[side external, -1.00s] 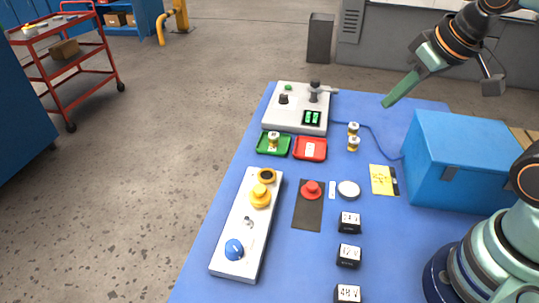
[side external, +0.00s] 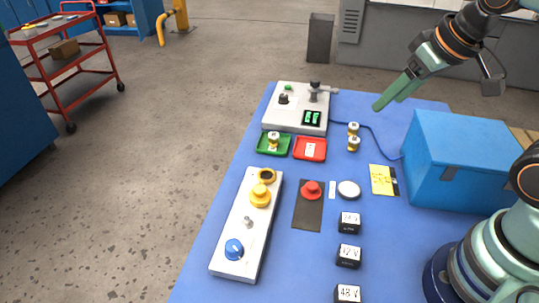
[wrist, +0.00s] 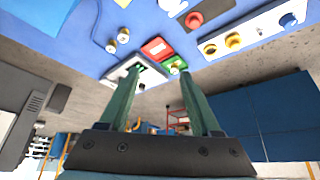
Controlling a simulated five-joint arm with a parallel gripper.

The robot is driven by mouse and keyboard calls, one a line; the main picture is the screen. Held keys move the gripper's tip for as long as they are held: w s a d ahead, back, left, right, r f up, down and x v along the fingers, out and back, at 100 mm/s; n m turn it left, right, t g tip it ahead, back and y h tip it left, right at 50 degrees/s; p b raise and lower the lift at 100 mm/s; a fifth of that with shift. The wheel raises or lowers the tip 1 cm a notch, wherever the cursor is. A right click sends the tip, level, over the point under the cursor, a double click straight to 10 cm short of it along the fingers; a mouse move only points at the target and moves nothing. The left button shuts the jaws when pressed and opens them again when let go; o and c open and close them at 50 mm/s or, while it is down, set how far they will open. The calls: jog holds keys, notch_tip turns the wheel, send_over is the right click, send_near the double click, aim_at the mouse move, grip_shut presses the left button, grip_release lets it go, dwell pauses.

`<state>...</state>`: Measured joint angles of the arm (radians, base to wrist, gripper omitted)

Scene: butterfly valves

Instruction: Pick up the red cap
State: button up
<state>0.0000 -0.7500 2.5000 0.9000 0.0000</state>
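The red cap (side external: 312,188) is a round, mushroom-shaped top on a dark plate (side external: 308,214) near the middle of the blue table. It also shows near the top of the wrist view (wrist: 194,19). My gripper (side external: 386,104) is in the air at the upper right, over the far part of the table and well away from the cap. In the wrist view my gripper (wrist: 158,76) has its two green fingers spread apart with nothing held between them.
A large blue box (side external: 462,165) stands on the right. A white panel (side external: 232,235) with yellow and blue knobs lies left of the cap. A white disc (side external: 349,190) and black blocks (side external: 349,222) lie right of it. A grey device (side external: 285,118) stands behind.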

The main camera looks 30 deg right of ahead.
dwell(0.3)
jog(key=n+g, duration=0.6)
jog(key=n, duration=0.6)
send_over(312, 185)
notch_tip(312, 185, down, 12)
notch_tip(312, 185, down, 12)
jog(key=shift+c, duration=0.3)
grip_shut()
jog(key=shift+r, duration=0.1)
